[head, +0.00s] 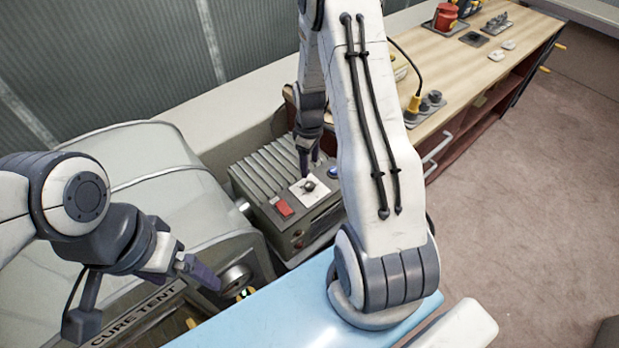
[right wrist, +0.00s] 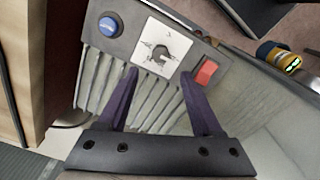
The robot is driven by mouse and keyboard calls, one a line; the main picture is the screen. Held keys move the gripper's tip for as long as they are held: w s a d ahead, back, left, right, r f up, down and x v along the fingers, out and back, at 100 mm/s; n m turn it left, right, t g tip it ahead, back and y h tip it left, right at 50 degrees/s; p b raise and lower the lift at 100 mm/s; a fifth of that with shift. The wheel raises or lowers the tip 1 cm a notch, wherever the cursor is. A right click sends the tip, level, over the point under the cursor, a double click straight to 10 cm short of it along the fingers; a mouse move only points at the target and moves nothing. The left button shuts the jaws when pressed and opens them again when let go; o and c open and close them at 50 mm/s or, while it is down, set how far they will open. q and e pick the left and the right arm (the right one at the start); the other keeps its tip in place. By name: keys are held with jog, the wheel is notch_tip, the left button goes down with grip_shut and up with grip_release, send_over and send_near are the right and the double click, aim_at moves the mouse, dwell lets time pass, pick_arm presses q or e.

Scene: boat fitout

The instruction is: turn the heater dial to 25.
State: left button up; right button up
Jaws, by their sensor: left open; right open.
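The heater (head: 280,185) is a grey ribbed box beside the cure tent. Its dial (head: 309,186) is a small dark knob on a white square plate; it also shows in the right wrist view (right wrist: 160,53). The markings are too small to read. My right gripper (head: 306,168) is over the heater, pointing down. In the right wrist view its two purple fingers (right wrist: 165,80) are apart, short of the dial, with nothing between them. My left gripper (head: 218,288) is open at the lower left, by the cure tent's front, away from the heater.
A red switch (right wrist: 205,71) and a blue button (right wrist: 109,26) flank the dial plate. The grey cure tent (head: 135,150) stands left of the heater. A wooden workbench (head: 480,65) with several small items runs along the back right. Open floor lies at the right.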

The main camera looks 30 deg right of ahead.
aim_at(309, 184)
notch_tip(309, 184, down, 9)
jog(key=shift+p, duration=0.85)
grip_shut()
